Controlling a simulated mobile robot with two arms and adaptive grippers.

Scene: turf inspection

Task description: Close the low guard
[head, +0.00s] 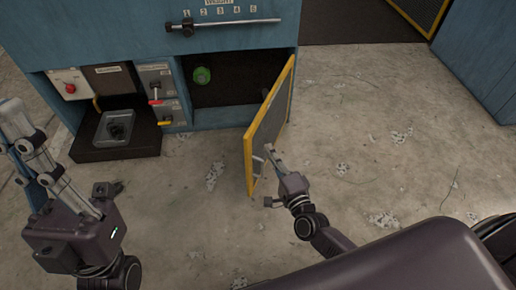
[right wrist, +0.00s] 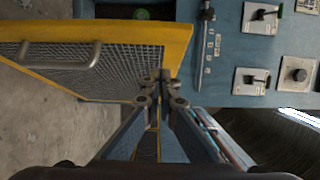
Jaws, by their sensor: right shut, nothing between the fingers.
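The low guard (head: 270,122) is a yellow-framed mesh door standing swung out from the dark opening low in the blue cabinet. In the right wrist view the guard (right wrist: 120,70) fills the upper left, with a metal handle (right wrist: 62,54) on its mesh. My right gripper (head: 271,158) is shut and empty beside the guard's near, outer end. In the right wrist view its fingertips (right wrist: 160,82) overlap the yellow frame's edge; I cannot tell whether they touch it. My left gripper (head: 28,140) is at the left, away from the guard; its finger state is unclear.
The blue cabinet (head: 130,45) carries a slider bar (head: 225,25), switch panels and a dark tray (head: 115,140) jutting out at left. A green round part (head: 202,75) shows inside the opening. Speckled concrete floor (head: 360,130) is clear to the right; another blue cabinet (head: 485,55) stands there.

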